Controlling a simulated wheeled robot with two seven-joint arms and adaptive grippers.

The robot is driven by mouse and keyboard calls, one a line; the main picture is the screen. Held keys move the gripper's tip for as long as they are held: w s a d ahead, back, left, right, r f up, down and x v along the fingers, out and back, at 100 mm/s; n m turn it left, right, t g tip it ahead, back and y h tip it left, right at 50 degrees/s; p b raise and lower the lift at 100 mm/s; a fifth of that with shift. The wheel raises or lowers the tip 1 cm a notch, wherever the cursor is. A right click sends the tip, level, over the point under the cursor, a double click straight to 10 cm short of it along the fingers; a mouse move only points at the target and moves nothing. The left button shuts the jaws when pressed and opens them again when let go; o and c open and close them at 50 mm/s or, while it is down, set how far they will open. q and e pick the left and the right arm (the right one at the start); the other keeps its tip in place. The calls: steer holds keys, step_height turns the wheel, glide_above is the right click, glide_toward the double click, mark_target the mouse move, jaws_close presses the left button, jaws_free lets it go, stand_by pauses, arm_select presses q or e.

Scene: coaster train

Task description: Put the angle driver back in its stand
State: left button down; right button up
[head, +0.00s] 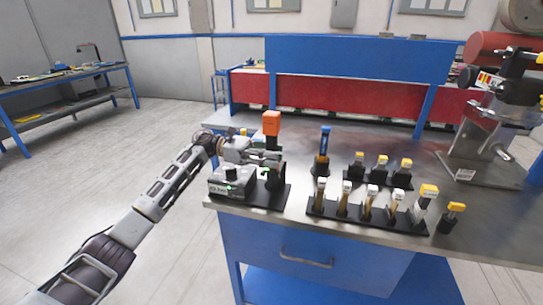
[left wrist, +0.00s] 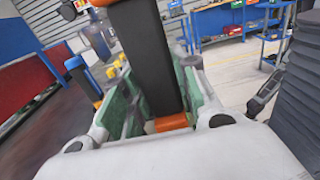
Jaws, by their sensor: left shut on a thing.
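The angle driver, with an orange block (head: 271,123) at its top and a dark body, is upright above the front left of the bench. My left gripper (head: 262,156) is shut around its dark body from the left. In the left wrist view the black body (left wrist: 152,55) passes between the green-lined fingers (left wrist: 160,95), with an orange band low between them. The stand is a black base with a dark upright holder (head: 274,179), directly below the driver. Whether the driver's lower end touches the holder is hard to tell. My right gripper is not in view.
A grey box (head: 232,179) with green lights sits left of the holder. A blue-topped tool (head: 323,150) stands to the right. Racks of yellow-topped and white-topped tools (head: 369,208) fill the bench middle. A large machine (head: 490,140) stands far right.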

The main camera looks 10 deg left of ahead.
arm_select(q)
steer(key=shift+f+b, duration=0.3)
steer(key=shift+b, duration=0.2)
stand_by(0.8)
steer(key=c, duration=1.1)
jaws_free()
steer(key=shift+o, duration=0.5)
steer(key=shift+f, duration=0.1)
steer(key=shift+f, duration=0.15)
steer(key=shift+w+a+r, duration=0.15)
steer(key=shift+a, duration=2.9)
steer(key=shift+w+a+r, duration=0.1)
steer(key=shift+a, duration=2.9)
